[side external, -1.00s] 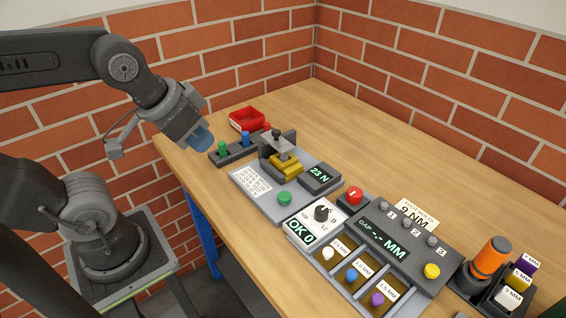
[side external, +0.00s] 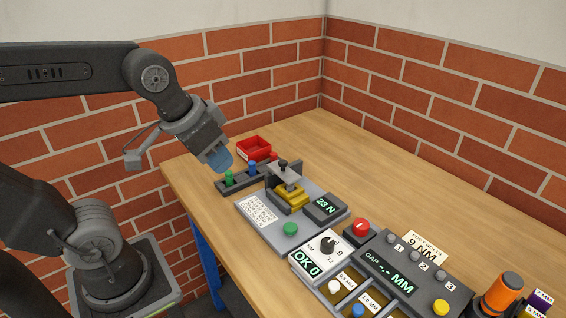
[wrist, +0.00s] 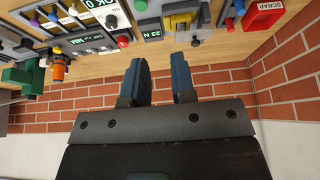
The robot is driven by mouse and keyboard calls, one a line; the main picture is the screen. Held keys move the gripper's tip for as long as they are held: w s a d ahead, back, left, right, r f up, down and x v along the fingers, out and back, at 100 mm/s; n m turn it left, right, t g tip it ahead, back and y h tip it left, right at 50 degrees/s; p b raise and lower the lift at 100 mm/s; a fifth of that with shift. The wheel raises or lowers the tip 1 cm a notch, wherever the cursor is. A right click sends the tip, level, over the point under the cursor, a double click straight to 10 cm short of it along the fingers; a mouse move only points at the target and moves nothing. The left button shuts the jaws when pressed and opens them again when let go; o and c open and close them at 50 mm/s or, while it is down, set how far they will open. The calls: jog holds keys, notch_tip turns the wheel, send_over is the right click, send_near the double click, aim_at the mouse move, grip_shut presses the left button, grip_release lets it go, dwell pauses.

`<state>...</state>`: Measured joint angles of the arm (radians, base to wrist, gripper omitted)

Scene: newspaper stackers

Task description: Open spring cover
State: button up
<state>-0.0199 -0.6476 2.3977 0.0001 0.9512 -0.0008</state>
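The spring station (side external: 262,232) is a grey plate on the bench. I cannot tell for sure that this plate is the spring cover. A display beside it (side external: 324,207) reads 23 N. My gripper (side external: 219,160) is left of the station, above the peg rack, and touches nothing. In the wrist view its two blue fingers (wrist: 161,76) are apart with nothing between them. The yellow block (wrist: 182,20) shows beyond them, partly cut off.
A rack with green (side external: 229,178), blue and red pegs stands below and right of my gripper. A red bin (side external: 254,148) is behind it. A green button (side external: 290,229), a dial box (side external: 325,247) and a gap gauge (side external: 400,272) stand nearer. The bench's back right is clear.

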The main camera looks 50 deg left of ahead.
aim_at(283, 161)
jog(key=o, duration=0.5)
jog(key=w+r, duration=0.1)
jog(key=w, duration=0.2)
jog(key=w+a+r+g, duration=0.1)
jog(key=w, duration=0.1)
jog(key=w+a+r+n+g, duration=0.1)
jog(key=w, duration=0.2)
jog(key=shift+w+a, duration=0.2)
jog(key=shift+w, duration=0.1)
jog(key=shift+c, duration=0.2)
jog(key=w+a+g, duration=0.1)
jog(key=w, duration=0.2)
jog(key=w+a+f+g, duration=0.1)
jog(key=w+a, duration=0.1)
jog(key=w, duration=0.2)
jog(key=w+a+n+g, duration=0.1)
jog(key=w+a, duration=0.1)
jog(key=w, duration=0.2)
jog(key=shift+f, duration=0.25)
notch_tip(283, 161, down, 14)
jog(key=shift+r, duration=0.1)
jog(key=shift+c, duration=0.3)
grip_shut()
jog(key=shift+w, duration=0.1)
